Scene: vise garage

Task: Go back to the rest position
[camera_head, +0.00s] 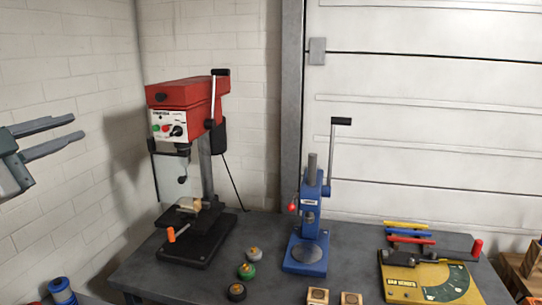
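My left gripper (78,127) is at the left edge, raised in front of the white brick wall. Its two grey fingers point right with a gap between them, and nothing is held. It is well apart from the bench and the machines. My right gripper is out of view.
A grey bench (215,275) carries a red drill press (188,95), a blue arbor press (308,225) and a yellow bending tool (445,283). Several small knobs, including a green one (246,271), and wooden blocks (318,296) lie in front. A blue spool (61,291) is lower left.

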